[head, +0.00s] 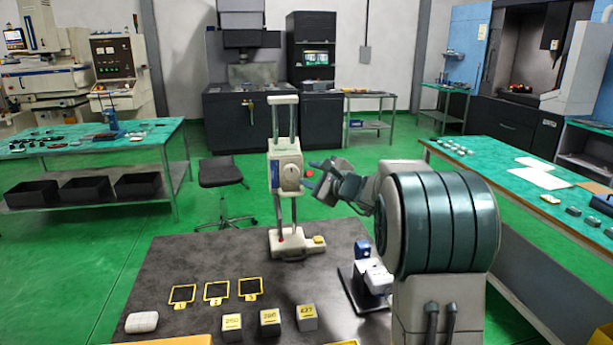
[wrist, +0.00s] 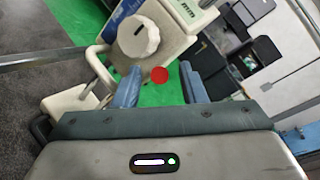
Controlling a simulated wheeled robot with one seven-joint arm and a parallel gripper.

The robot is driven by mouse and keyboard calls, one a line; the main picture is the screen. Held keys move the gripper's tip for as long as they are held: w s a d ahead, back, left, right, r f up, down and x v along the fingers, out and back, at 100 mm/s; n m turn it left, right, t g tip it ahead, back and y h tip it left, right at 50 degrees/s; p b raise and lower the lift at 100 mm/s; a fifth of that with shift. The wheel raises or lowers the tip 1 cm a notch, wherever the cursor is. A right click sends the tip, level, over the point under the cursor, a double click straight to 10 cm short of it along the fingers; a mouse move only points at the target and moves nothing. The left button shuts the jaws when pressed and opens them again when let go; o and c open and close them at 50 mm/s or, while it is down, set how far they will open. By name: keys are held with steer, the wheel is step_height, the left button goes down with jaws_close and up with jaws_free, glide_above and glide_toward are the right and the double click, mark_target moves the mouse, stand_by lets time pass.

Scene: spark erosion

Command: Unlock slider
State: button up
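The slider carriage (head: 277,166) is a cream block on two upright rods, with a top bar (head: 283,99) and a cream base (head: 290,247). A round pale knob (head: 291,177) is on its face. In the wrist view the knob (wrist: 138,40) shows a dark line mark and lies ahead, a little left of the space between my fingers. My gripper (head: 312,179) is just right of the knob in the head view. In the wrist view my gripper (wrist: 161,86) has its two blue fingers apart, with nothing gripped. A red disc (wrist: 160,75) shows between the fingertips.
The dark tabletop (head: 200,262) holds three yellow frames (head: 216,292), several numbered blocks (head: 270,322) and a white rounded item (head: 142,322). A blue and white device (head: 372,277) stands at the right, below my arm. Space left of the stand is clear.

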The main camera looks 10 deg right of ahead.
steer(key=b+v, duration=0.3)
steer(key=v, duration=1)
steer(key=shift+s+d, duration=0.2)
steer(key=shift+s, duration=0.1)
